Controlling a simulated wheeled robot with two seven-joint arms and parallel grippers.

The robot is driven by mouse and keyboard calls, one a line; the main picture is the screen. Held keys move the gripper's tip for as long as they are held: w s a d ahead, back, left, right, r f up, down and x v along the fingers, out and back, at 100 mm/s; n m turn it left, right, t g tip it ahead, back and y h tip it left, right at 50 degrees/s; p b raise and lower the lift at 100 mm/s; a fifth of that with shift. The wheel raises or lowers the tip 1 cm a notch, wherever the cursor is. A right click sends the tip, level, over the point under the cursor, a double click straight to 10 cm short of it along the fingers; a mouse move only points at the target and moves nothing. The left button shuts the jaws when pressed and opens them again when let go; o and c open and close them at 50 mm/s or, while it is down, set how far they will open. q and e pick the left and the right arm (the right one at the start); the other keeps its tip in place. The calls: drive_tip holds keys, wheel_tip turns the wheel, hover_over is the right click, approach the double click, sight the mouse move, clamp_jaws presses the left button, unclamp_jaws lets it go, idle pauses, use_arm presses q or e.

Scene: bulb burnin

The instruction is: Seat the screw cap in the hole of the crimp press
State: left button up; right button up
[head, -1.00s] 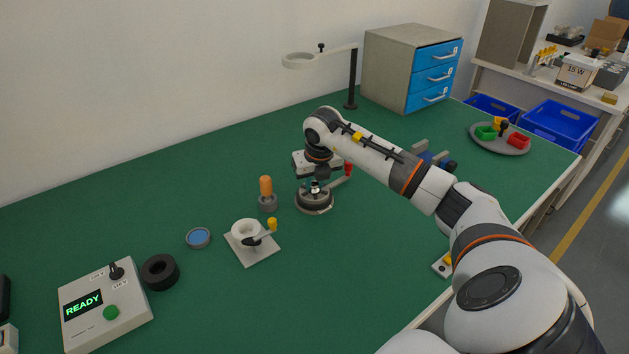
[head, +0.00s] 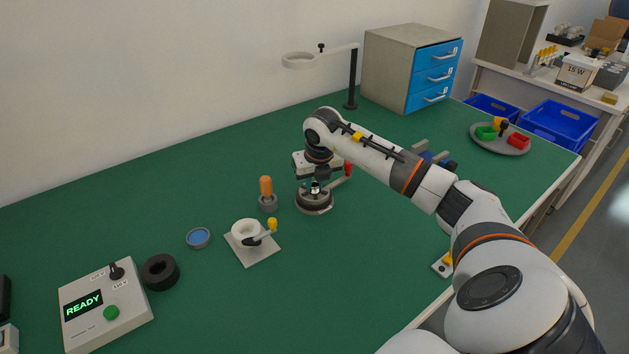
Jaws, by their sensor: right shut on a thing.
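The crimp press (head: 314,204) is a round grey base on the green table with a side lever that ends in a red knob (head: 348,169). My right gripper (head: 315,184) points down right over the middle of the press. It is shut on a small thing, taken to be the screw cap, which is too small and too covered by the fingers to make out. The hole of the press is hidden under the gripper, so I cannot tell whether the cap is in it or just above it. My left gripper is out of view.
An orange-handled tool (head: 266,188) in a grey holder stands left of the press. A white cup fixture (head: 246,232) with a yellow-knobbed lever, a blue dish (head: 198,238), a black ring (head: 160,271) and a READY box (head: 105,310) lie further left. A lamp stand (head: 351,85) stands behind.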

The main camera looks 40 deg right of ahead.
drive_tip(key=o, duration=1)
drive_tip(key=shift+r, duration=0.1)
drive_tip(key=v, duration=1.2)
drive_tip(key=shift+w, duration=0.1)
